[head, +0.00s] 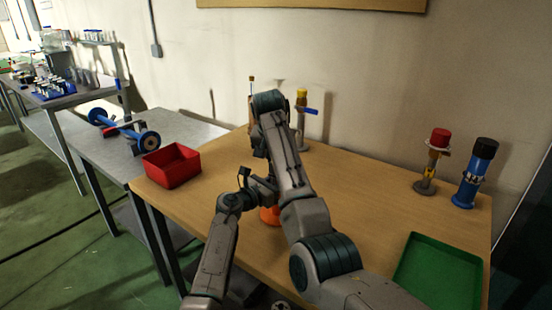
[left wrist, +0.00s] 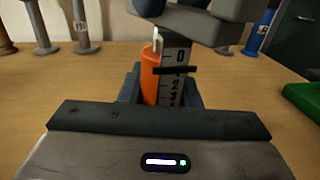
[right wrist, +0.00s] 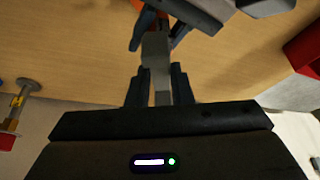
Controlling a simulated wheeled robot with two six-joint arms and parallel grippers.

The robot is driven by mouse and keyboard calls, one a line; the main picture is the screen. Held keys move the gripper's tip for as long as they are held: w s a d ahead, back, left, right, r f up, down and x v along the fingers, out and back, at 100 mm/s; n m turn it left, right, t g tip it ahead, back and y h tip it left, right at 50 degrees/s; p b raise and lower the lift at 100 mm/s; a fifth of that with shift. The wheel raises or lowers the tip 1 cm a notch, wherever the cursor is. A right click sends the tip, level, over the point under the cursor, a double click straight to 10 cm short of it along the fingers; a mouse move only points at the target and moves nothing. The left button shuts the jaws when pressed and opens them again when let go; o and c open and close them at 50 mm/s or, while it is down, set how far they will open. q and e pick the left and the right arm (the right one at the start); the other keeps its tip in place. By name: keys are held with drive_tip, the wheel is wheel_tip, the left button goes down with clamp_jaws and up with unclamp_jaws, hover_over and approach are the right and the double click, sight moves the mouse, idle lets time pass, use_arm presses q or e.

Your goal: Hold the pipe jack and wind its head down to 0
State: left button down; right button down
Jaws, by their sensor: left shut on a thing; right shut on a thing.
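The pipe jack's orange body (head: 269,216) stands on the wooden table, mostly hidden by my arms in the head view. In the left wrist view its orange body (left wrist: 150,75) has a white scale (left wrist: 174,92) with a 0 at the top and numbers rising downward. A black pointer bar (left wrist: 175,69) crosses the scale a little below the 0. My left gripper (left wrist: 160,92) is shut on the jack's body. My right gripper (right wrist: 156,88) is shut on the pale grey jack head (right wrist: 157,50) from above. The left fingers also show beyond it.
A red bin (head: 172,165) stands on the table's left corner, and a green tray (head: 440,275) at its right. A red-topped jack (head: 433,160) and a blue jack (head: 474,173) stand at the back right. A yellow-topped one (head: 301,115) stands behind my arms.

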drive_tip(key=shift+w+d+r, duration=0.1)
drive_tip(key=shift+r, duration=0.25)
drive_tip(key=c, duration=1.4)
unclamp_jaws()
drive_tip(key=shift+c, duration=0.2)
drive_tip(key=shift+o, duration=0.8)
drive_tip(key=shift+f, duration=0.1)
wheel_tip(320, 180, up, 10)
drive_tip(key=shift+o, duration=0.5)
